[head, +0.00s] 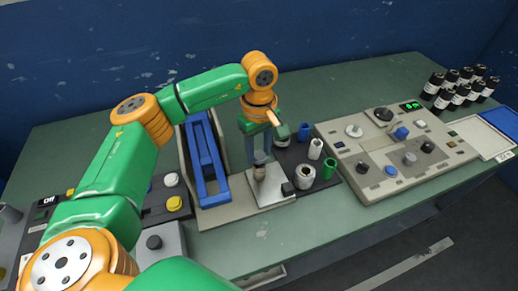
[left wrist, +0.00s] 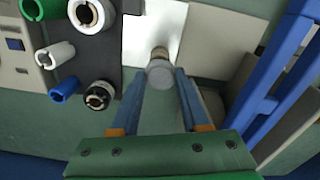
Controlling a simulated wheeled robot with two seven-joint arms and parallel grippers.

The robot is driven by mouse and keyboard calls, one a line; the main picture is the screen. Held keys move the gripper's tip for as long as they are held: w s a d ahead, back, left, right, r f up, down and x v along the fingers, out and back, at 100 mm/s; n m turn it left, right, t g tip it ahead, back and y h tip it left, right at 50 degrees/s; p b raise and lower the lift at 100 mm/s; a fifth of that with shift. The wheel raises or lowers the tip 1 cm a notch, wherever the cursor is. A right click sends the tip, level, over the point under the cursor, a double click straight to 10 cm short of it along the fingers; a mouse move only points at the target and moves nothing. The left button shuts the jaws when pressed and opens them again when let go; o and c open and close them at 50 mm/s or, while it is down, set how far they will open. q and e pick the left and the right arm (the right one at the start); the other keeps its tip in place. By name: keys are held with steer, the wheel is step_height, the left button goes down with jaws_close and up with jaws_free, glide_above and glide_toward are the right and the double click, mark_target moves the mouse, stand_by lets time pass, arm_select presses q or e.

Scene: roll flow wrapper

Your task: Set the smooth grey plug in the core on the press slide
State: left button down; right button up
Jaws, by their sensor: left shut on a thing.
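My left gripper (head: 259,154) points down over the pale press slide (head: 272,194), its fingers shut on the smooth grey plug (left wrist: 159,71). In the left wrist view the plug's round grey end sits between the two blue-grey fingertips. A brown core (head: 259,173) stands upright on the slide directly below the plug; it also shows just beyond the plug in the left wrist view (left wrist: 160,53). The plug and core line up closely and look touching or nearly so. I cannot tell whether the plug is inside the core's mouth. My right gripper is not in view.
A dark tray (left wrist: 98,50) beside the slide holds several white, green, blue and dark-ringed tubes. A blue rail fixture (head: 207,160) stands left of the slide. A control panel (head: 400,150) and several black bottles (head: 460,85) are to the right.

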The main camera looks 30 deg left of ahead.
arm_select(q)
steer(key=shift+f, duration=0.4)
steer(key=shift+f+b, duration=0.15)
steer(key=shift+b, duration=0.2)
steer(key=shift+c, duration=1.6)
jaws_free()
steer(key=shift+o, duration=0.2)
steer(key=shift+o, duration=1.4)
